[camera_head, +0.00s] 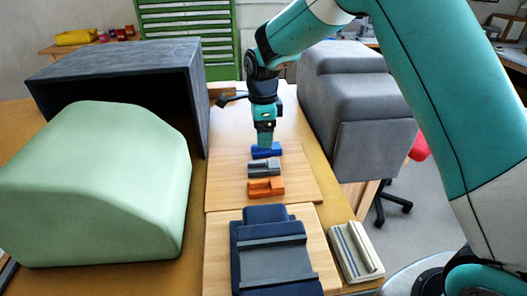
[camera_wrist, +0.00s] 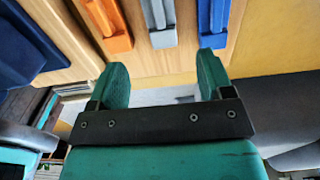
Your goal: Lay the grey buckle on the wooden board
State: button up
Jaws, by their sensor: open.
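The grey buckle (camera_head: 264,169) lies between a blue buckle (camera_head: 266,152) and an orange buckle (camera_head: 266,188) on a pale wooden board (camera_head: 225,165). My gripper (camera_head: 265,144) points down at the blue buckle's end of the row, and its height above the board is hard to judge. In the wrist view, my gripper (camera_wrist: 163,65) is open with nothing between its fingers. The grey buckle (camera_wrist: 160,18) shows beyond the fingertips, between the orange buckle (camera_wrist: 108,22) and the blue buckle (camera_wrist: 212,14).
A second wooden board (camera_head: 216,268) in front carries a dark blue block (camera_head: 275,262). A striped pale block (camera_head: 355,252) stands right of it. A green padded block (camera_head: 100,185) and dark open box (camera_head: 130,75) stand left; a large grey block (camera_head: 355,100) stands right.

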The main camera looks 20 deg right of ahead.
jog(key=s+a+r+n+y, duration=0.2)
jog(key=s+a+r+n, duration=0.1)
jog(key=s+r+n, duration=0.9)
jog(key=s+a+n+y, duration=0.1)
jog(key=s+n+y, duration=0.1)
jog(key=s+n, duration=1.3)
jog(key=s, duration=0.6)
jog(key=shift+a+r, duration=0.15)
jog(key=shift+r, duration=0.15)
